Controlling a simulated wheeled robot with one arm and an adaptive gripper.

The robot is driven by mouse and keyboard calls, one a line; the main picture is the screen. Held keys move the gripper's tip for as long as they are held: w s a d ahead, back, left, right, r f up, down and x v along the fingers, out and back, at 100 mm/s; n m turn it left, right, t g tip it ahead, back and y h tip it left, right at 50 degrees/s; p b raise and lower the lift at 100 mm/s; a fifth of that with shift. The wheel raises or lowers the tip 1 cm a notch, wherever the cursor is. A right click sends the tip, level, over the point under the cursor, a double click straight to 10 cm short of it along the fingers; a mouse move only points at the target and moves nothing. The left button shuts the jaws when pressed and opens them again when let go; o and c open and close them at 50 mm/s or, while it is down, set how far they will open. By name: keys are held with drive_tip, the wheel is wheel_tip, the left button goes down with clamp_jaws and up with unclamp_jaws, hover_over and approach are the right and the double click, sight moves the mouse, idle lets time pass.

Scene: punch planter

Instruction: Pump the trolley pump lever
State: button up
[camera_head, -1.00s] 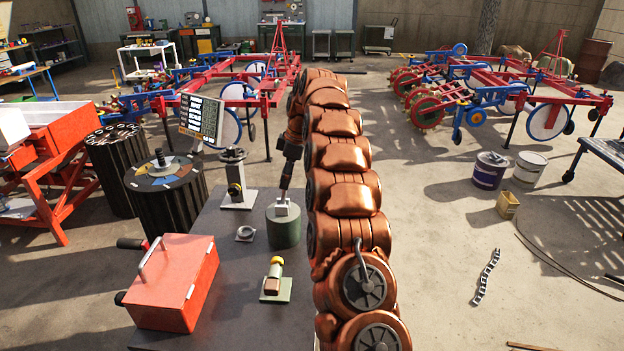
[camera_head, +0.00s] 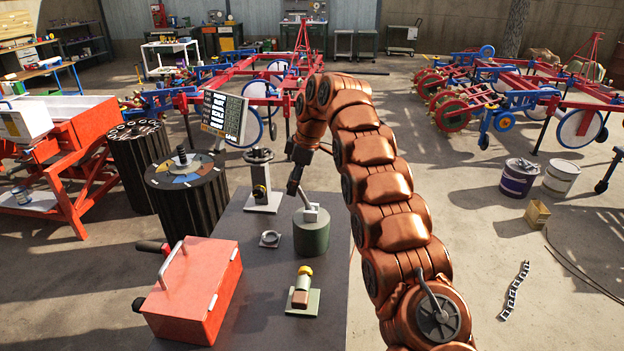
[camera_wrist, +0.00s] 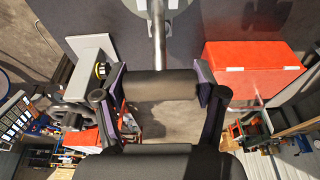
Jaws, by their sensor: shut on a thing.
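The trolley pump (camera_head: 312,236) is a dark green cylinder with a pale bracket on top, standing on the dark trolley top. Its lever (camera_head: 303,202) slopes up to the left from the bracket; it shows in the wrist view as a grey metal rod (camera_wrist: 158,42). The rod ends in a thick dark crosswise grip (camera_wrist: 160,85). My gripper (camera_head: 294,182) is shut on this grip; its purple-lined fingers (camera_wrist: 163,92) stand at either end of the grip in the wrist view. My copper arm hides part of the trolley's right side in the head view.
On the dark trolley top (camera_head: 250,310) stand a red toolbox (camera_head: 192,290), a small brass-topped fitting (camera_head: 302,290), a ring (camera_head: 269,239) and a grey valve stand (camera_head: 260,182). A sign board (camera_head: 222,116) and ribbed drums are behind left.

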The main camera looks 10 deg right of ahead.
drive_tip(key=shift+w+a+r, duration=0.1)
drive_tip(key=shift+a+r, duration=0.25)
drive_tip(key=shift+a, duration=0.2)
drive_tip(key=o, duration=1.2)
drive_tip(key=shift+o, duration=1)
drive_tip(key=shift+a+f, duration=0.1)
drive_tip(key=shift+a, duration=0.15)
drive_tip(key=shift+o, duration=1.4)
drive_tip(key=shift+d+f, duration=0.1)
drive_tip(key=shift+d, duration=0.3)
drive_tip(key=shift+d+f, duration=0.1)
drive_tip(key=shift+d, duration=0.05)
drive_tip(key=shift+r, duration=0.4)
